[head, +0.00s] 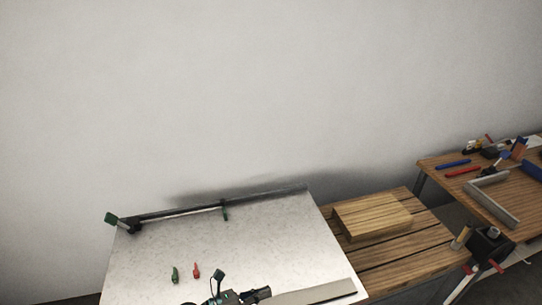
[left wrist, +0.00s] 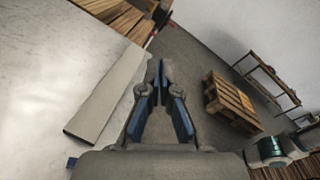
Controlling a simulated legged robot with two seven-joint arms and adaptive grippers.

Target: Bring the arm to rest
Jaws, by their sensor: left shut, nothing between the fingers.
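My left gripper (left wrist: 160,72) shows in the left wrist view, with its two dark fingers brought together at the tips and nothing between them. It appears beside a long grey bar (left wrist: 107,95) that lies along the edge of a white table (left wrist: 50,50). Floor shows beyond the fingers. In the head view, the dark and green parts at the bottom edge are cut off, and I cannot tell whether they belong to my arm. My right gripper is in neither view.
In the head view, the white table (head: 230,240) bears a green piece (head: 175,274) and a red piece (head: 196,270). A wooden block (head: 372,217) sits on a slatted wooden table (head: 400,260). A tool bench (head: 440,170) stands right. A pallet (left wrist: 232,102) lies on the floor.

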